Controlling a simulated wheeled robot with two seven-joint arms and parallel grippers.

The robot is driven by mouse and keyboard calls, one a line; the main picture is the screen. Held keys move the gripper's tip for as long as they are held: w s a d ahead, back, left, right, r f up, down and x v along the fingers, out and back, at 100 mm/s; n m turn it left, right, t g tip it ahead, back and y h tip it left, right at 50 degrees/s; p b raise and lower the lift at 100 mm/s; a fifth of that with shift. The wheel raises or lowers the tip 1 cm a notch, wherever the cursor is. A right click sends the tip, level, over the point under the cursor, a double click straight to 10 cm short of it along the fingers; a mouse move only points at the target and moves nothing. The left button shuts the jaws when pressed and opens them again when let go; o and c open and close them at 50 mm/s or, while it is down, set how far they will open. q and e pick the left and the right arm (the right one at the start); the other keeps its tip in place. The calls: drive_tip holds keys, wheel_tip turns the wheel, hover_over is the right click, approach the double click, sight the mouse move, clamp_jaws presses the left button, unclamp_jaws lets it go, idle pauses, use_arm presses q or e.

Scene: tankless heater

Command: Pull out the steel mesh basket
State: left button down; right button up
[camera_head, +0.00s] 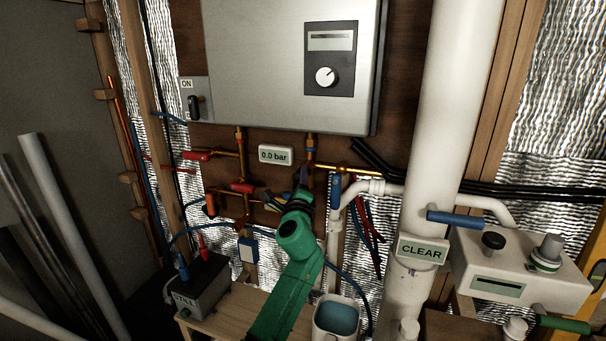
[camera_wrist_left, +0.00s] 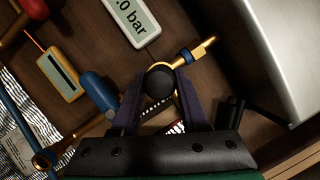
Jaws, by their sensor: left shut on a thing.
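My left gripper (camera_head: 302,178) is at the brass pipework under the heater, with its green arm coming up from the bottom. In the left wrist view its dark fingers (camera_wrist_left: 158,88) stand on either side of a round black knob (camera_wrist_left: 158,77) and are shut on it. The knob sits against a brass fitting (camera_wrist_left: 190,54) with a blue band. A grey dotted strip (camera_wrist_left: 160,108) shows between the fingers below the knob; I cannot tell whether it is the steel mesh basket. No basket shows clearly elsewhere. My right gripper is not in view.
The heater (camera_head: 265,60) hangs above, and the 0.0 bar gauge (camera_head: 275,155) is close by on the left. A blue-handled valve (camera_wrist_left: 98,90) is beside the gripper. A white pipe (camera_head: 448,110) stands to the right. A bucket (camera_head: 338,318) and a STILL box (camera_head: 197,290) are below.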

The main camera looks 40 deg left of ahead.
use_arm(q)
drive_tip(key=shift+s+d+p, duration=0.2)
drive_tip(key=shift+s+p, duration=0.1)
drive_tip(key=shift+s, duration=0.3)
idle(0.3)
drive_tip(key=shift+s+d+p, duration=0.3)
drive_tip(key=shift+s+p, duration=0.05)
drive_tip(key=shift+s, duration=0.5)
drive_tip(key=shift+s+d+p, duration=0.25)
drive_tip(key=shift+s+p, duration=0.05)
drive_tip(key=shift+s, duration=0.5)
drive_tip(key=s, duration=0.1)
drive_tip(key=s+d, duration=0.1)
drive_tip(key=s, duration=0.1)
drive_tip(key=shift+s+p, duration=0.1)
drive_tip(key=shift+p, duration=0.2)
